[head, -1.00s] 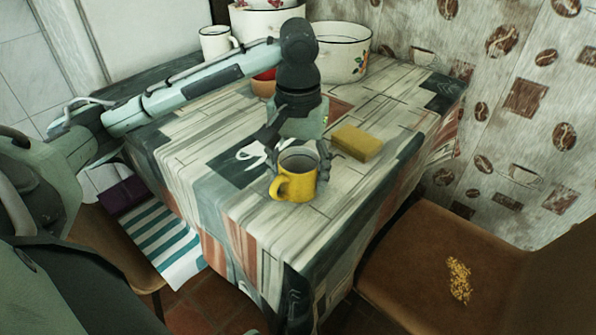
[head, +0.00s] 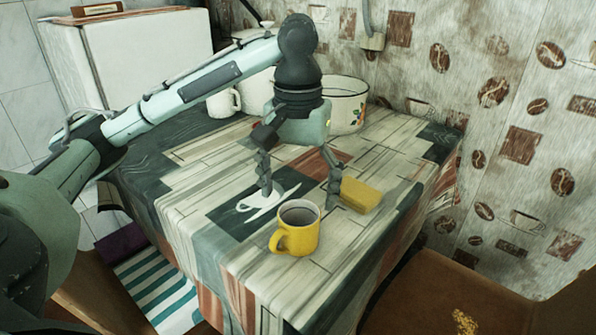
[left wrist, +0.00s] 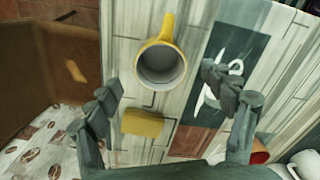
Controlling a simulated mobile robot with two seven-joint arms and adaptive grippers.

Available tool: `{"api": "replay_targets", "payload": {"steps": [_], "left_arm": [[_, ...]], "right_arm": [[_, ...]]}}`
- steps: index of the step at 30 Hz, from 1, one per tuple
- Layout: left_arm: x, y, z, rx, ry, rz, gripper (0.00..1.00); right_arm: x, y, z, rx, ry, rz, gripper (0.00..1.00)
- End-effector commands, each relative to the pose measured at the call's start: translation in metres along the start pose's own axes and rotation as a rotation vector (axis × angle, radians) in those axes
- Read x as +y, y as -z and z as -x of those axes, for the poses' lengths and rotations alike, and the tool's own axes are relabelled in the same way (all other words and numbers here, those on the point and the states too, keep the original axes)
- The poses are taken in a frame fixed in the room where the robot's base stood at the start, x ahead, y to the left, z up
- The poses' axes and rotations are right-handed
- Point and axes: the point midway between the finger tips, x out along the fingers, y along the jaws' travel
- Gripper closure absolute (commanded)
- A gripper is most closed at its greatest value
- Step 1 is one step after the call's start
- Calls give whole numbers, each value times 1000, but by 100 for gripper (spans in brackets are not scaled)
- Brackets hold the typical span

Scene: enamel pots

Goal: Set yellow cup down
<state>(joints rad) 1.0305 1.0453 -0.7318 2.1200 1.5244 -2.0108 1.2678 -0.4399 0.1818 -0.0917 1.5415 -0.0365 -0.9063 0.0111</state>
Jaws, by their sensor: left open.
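The yellow cup (head: 295,229) stands upright on the table near its front edge, with its handle towards the lower left in the head view. In the left wrist view the cup (left wrist: 162,63) shows from above, beyond my fingertips, and looks empty. My left gripper (head: 299,192) is open and empty. It is just behind and above the cup, with its fingers spread and apart from it. Its two fingers also show in the left wrist view (left wrist: 168,90). My right gripper is in neither view.
A yellow sponge-like block (head: 361,195) lies right of my left gripper. A white mug (head: 223,102) and a white enamel pot (head: 346,105) stand at the back of the table (head: 178,210). A brown chair (head: 440,295) is at the right. A wall closes off the back right.

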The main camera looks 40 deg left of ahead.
Motion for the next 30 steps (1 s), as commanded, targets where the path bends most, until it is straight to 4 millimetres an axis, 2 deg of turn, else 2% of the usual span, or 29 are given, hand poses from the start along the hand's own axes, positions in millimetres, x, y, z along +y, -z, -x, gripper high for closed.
{"api": "replay_targets", "payload": {"steps": [3, 9, 30], "left_arm": [[0, 1, 18, 5, -1, 1, 18], [0, 0, 35, 1, 0, 0, 18], [0, 0, 40, -1, 0, -1, 18]], "right_arm": [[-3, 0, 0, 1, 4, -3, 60], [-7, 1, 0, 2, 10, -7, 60], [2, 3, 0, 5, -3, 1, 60]]}}
